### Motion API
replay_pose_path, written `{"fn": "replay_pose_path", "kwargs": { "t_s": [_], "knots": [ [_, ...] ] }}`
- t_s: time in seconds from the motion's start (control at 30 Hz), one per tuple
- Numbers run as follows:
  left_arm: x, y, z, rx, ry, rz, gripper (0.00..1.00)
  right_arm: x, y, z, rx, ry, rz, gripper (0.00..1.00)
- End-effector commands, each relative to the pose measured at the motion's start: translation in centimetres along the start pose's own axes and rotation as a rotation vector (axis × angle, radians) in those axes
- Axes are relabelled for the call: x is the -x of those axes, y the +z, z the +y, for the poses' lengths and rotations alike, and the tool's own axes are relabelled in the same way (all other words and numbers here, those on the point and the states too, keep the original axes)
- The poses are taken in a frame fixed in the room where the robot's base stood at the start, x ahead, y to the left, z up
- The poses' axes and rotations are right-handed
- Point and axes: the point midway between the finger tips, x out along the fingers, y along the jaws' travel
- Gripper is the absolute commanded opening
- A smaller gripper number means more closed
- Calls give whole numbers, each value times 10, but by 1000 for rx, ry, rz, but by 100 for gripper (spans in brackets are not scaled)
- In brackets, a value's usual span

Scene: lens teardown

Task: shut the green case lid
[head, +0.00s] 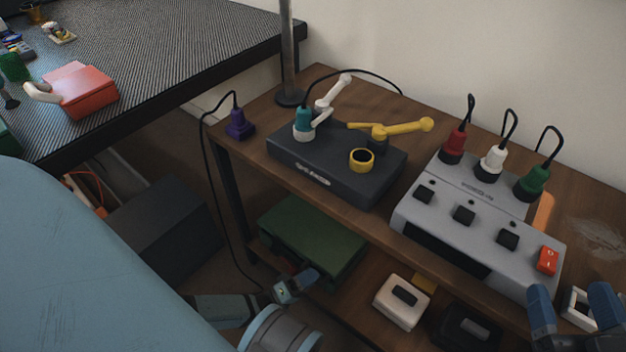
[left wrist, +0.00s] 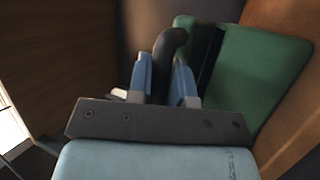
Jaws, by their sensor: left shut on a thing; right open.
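The green case (head: 312,238) sits on the lower shelf under the wooden table. Its lid looks flat and down in the head view; whether it is fully shut I cannot tell. In the left wrist view a green panel of the case (left wrist: 262,80) stands right of the fingers. My left gripper (head: 297,287) is at the case's near edge. In the left wrist view its blue fingers (left wrist: 166,85) are shut on a dark curved piece (left wrist: 170,48), which looks like a handle. My right gripper (head: 574,303) is open at the lower right, away from the case.
The wooden table (head: 245,155) above bears a dark base (head: 340,180) with small arms and a grey switch box (head: 425,222). A white box (head: 401,302) and a black box (head: 465,330) stand right of the case. A black cable (head: 222,235) hangs left of it.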

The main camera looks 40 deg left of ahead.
Motion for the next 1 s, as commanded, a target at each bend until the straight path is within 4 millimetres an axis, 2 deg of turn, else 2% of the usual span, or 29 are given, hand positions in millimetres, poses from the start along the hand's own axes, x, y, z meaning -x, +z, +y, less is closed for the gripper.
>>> {"fn": "replay_pose_path", "kwargs": {
  "t_s": [0.5, 0.53, 0.57, 0.83, 1.0],
  "knots": [
    [-1, -1, -3, -15, 22, 1, 0, 1, 0, 1, 16, -3, 4, 67],
    [-1, -1, -3, -15, 22, 1, 24, 1, 0, 1, 16, -3, 4, 67],
    [-1, -1, -3, -14, 22, 2, 29, 1, 0, 1, 16, -3, 5, 67],
    [-2, -2, 0, -12, 22, 2, 29, 0, -3, 1, 11, -1, 6, 67],
    [-10, -6, 22, -11, 23, 2, 29, -2, -13, 1, -32, -6, -14, 67]
  ]
}}
